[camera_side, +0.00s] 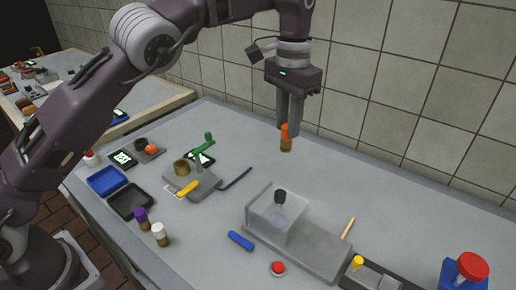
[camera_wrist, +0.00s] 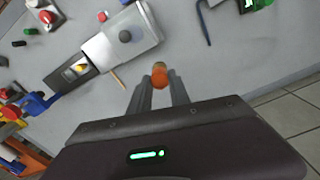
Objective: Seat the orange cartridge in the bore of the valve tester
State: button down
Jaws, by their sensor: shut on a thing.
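The orange cartridge (camera_side: 285,143) has an orange top and a brass-coloured lower end. My gripper (camera_side: 288,126) is shut on its upper part and holds it roughly upright, in the air above the bench. In the wrist view, the cartridge's orange end (camera_wrist: 160,80) shows between the fingertips (camera_wrist: 160,84). A clear box (camera_side: 274,218) with a dark round part (camera_side: 280,196) stands on a grey base. A grey block (camera_side: 204,181) with a brass collar (camera_side: 181,167) and a yellow lever stands to the left. Neither is labelled, so I cannot tell which is the valve tester. The cartridge is apart from both.
A blue tray (camera_side: 107,181) and a black tray (camera_side: 130,203) lie at the left. Purple-topped (camera_side: 141,219) and white-topped (camera_side: 160,236) vials stand near the front edge. The tiled wall is behind; bench beneath the cartridge is clear.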

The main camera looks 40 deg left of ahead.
jog(key=s+a+f+n, duration=0.2)
jog(key=s+a+n, duration=0.1)
jog(key=a, duration=0.6)
jog(key=s+a+f+n, duration=0.1)
jog(key=s+a+n, duration=0.15)
jog(key=a, duration=0.75)
jog(key=s+a+f+n, duration=0.2)
jog(key=a+n, duration=0.1)
jog(key=a, duration=0.6)
jog(key=shift+n, duration=0.25)
jog(key=f, duration=0.3)
jog(key=s+f, duration=0.1)
jog(key=f, duration=0.2)
jog(key=a+f, duration=0.1)
jog(key=f, duration=0.3)
jog(key=shift+s+f, duration=0.1)
jog(key=shift+s, duration=0.2)
jog(key=shift+f, duration=0.1)
jog(key=c, duration=1.5)
grip_release()
